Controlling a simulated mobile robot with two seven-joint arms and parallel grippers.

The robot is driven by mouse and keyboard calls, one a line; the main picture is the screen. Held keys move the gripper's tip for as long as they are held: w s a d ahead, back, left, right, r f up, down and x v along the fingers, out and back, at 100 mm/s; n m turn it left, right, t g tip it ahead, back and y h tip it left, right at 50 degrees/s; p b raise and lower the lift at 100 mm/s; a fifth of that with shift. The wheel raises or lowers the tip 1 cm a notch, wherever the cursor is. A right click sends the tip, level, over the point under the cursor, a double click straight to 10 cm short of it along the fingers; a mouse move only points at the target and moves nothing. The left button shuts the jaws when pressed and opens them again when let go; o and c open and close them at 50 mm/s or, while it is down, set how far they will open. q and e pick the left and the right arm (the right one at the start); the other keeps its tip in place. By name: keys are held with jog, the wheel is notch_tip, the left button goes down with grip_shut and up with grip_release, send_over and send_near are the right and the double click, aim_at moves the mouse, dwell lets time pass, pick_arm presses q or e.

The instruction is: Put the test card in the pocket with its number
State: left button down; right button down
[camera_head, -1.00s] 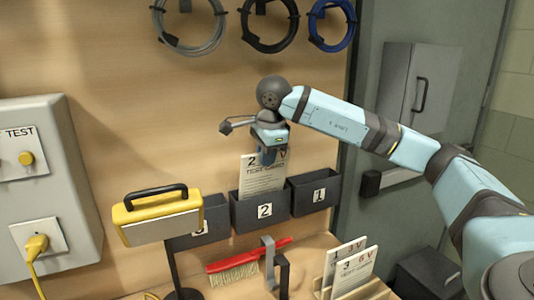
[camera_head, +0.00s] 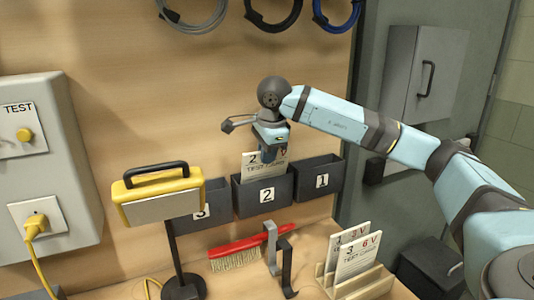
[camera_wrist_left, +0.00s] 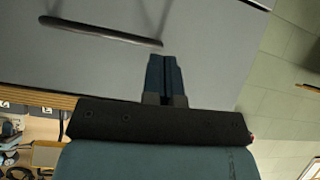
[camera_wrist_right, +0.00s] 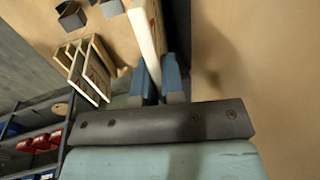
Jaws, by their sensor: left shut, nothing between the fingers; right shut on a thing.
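The test card (camera_head: 252,166), white and marked 2, is upright at the dark pocket numbered 2 (camera_head: 250,205); its lower part is hidden behind the pocket's front. My right gripper (camera_head: 272,150) is shut on its upper edge from above. The card (camera_wrist_right: 147,30) also shows between the right fingers (camera_wrist_right: 157,75) in the right wrist view. Pocket 3 (camera_head: 212,215) is to the left, partly behind a lamp, and pocket 1 (camera_head: 328,192) to the right; both look empty. My left gripper (camera_wrist_left: 165,72) is shut and empty, in front of a grey surface with a handle.
A wooden rack (camera_head: 355,288) at the lower right holds cards marked 1 (camera_head: 338,242) and 3 (camera_head: 358,260). A yellow lamp (camera_head: 158,196) on a stand rises in front of the pockets' left end. A red brush (camera_head: 240,250) and dark brackets (camera_head: 285,265) are below the pockets.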

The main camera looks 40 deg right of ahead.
jog(key=c, duration=1.2)
grip_release()
jog(key=shift+o, duration=0.2)
jog(key=v, duration=1.3)
jog(key=shift+s+r+p, duration=0.2)
jog(key=shift+r+p, duration=0.1)
jog(key=shift+r, duration=0.1)
